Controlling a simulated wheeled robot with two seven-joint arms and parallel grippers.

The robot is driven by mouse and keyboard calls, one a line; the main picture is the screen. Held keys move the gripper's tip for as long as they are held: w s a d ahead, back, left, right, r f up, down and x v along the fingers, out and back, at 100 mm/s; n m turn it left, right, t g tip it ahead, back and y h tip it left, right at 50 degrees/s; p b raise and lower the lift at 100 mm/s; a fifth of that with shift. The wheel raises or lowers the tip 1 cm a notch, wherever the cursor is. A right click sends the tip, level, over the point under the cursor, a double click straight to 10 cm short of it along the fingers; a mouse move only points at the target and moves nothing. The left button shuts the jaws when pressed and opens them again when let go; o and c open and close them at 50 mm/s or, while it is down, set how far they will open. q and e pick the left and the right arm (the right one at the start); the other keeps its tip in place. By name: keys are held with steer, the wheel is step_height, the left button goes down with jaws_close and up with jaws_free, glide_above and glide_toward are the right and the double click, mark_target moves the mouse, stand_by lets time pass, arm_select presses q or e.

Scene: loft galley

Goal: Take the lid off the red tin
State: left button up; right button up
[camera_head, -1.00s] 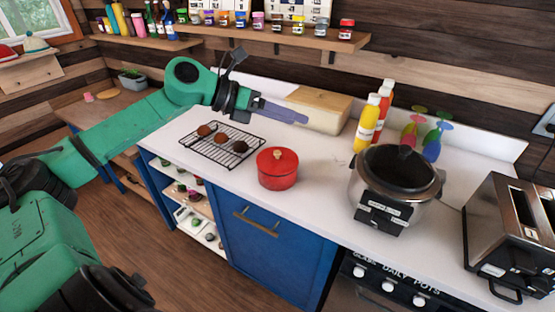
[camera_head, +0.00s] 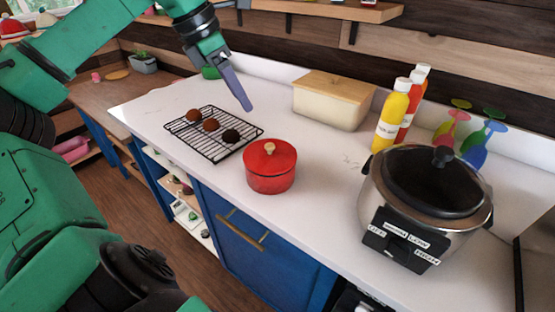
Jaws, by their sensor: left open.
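The red tin (camera_head: 270,179) stands upright on the white counter near its front edge. Its red lid (camera_head: 284,156) sits on top, with a pale wooden knob (camera_head: 270,148) in the middle. My left gripper (camera_head: 247,106) is above and behind the tin, its purple-grey fingers pointing down and to the right. It is open and empty, apart from the lid; from this side the fingers overlap, so the gap between them is hidden. My right gripper is not in view.
A black wire rack (camera_head: 218,154) with three round brown items lies left of the tin. A cream box with a wooden lid (camera_head: 331,104) and bottles (camera_head: 392,116) stand behind. A slow cooker (camera_head: 420,195) stands at right. The counter between tin and cooker is clear.

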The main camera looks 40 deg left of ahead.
arm_select(q)
steer(key=p, duration=0.1)
glide_above(269, 145)
steer(key=s+a, duration=0.1)
steer(key=s, duration=0.1)
step_height(269, 145, down, 9)
steer(key=shift+r, duration=0.1)
steer(key=p+x, duration=0.4)
steer(key=shift+w+d+f+p, duration=0.1)
steer(key=shift+f+p, duration=0.1)
steer(key=shift+p, duration=0.1)
steer(key=shift+f, duration=0.4)
jaws_close()
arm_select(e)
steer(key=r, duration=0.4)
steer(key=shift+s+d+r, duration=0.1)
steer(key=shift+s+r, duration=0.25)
